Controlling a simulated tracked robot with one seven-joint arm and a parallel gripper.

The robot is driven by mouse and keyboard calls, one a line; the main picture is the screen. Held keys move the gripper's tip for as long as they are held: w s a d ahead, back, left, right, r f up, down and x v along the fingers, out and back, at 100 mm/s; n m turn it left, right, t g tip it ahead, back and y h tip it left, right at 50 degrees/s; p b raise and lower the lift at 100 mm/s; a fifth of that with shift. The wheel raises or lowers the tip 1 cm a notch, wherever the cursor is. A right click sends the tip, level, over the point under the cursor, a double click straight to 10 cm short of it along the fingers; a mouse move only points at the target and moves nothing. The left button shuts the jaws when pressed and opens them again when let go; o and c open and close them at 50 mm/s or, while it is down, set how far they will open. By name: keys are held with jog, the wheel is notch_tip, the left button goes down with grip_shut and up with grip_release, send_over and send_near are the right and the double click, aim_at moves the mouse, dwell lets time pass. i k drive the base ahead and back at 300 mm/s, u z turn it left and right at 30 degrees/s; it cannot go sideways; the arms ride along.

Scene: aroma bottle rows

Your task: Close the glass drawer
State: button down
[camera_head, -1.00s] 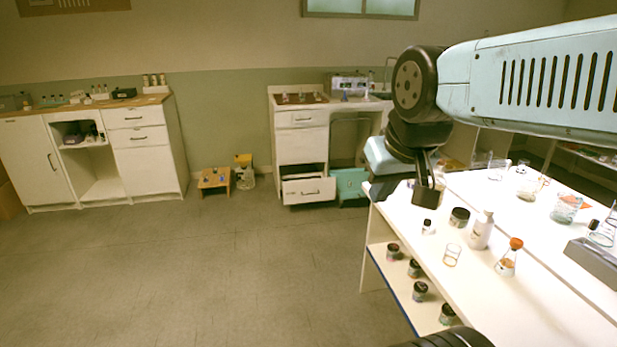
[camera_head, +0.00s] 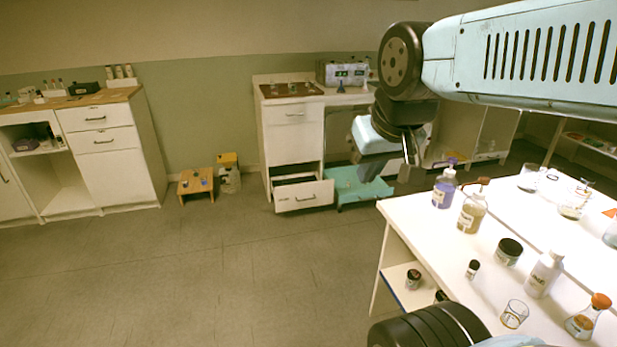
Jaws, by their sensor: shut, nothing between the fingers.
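An open white drawer (camera_head: 304,196) with a dark handle juts from the bottom of the white cabinet (camera_head: 293,139) at the back middle. Small lettering on its front is too small to read, so I cannot tell if it is the glass drawer. The drawer's inside looks dark and its contents are hidden. My gripper (camera_head: 410,171) hangs from the arm at the right of the view, in the air by the near table's far edge. It is shut and empty, and it appears well apart from the drawer.
A white table (camera_head: 440,262) with bottles, jars and glassware fills the lower right. A small wooden stool (camera_head: 195,184) stands left of the cabinet. Another white cabinet (camera_head: 108,160) is at far left. The floor between is clear.

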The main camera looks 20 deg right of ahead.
aim_at(307, 190)
jog(key=u, duration=0.05)
jog(key=i, duration=3.1)
jog(key=z, duration=0.15)
